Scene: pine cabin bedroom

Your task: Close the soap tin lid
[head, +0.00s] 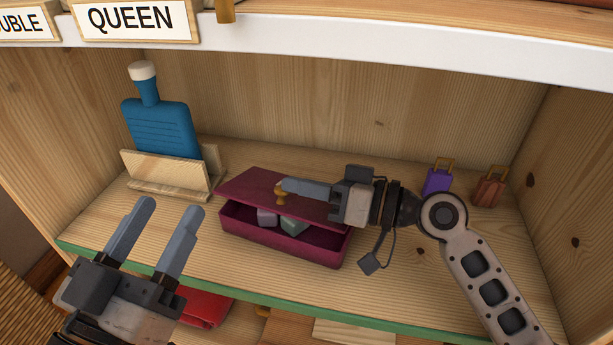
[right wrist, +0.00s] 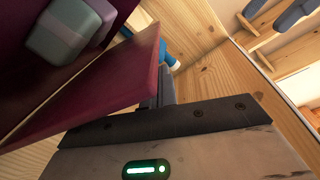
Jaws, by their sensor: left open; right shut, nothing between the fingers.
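The maroon soap tin (head: 285,241) stands on the wooden shelf in the middle of the head view. Soap bars (head: 293,225) show inside through the gap, and also in the right wrist view (right wrist: 68,32). The lid (right wrist: 105,85) is close to that gripper in the right wrist view. My left gripper (head: 172,220) is open and empty, left of the tin, near the shelf's front edge.
Small purple (head: 437,180) and brown (head: 489,188) luggage-shaped items stand at the back right. A white-edged shelf (head: 400,60) is above. A red item (head: 207,308) lies below the green front edge.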

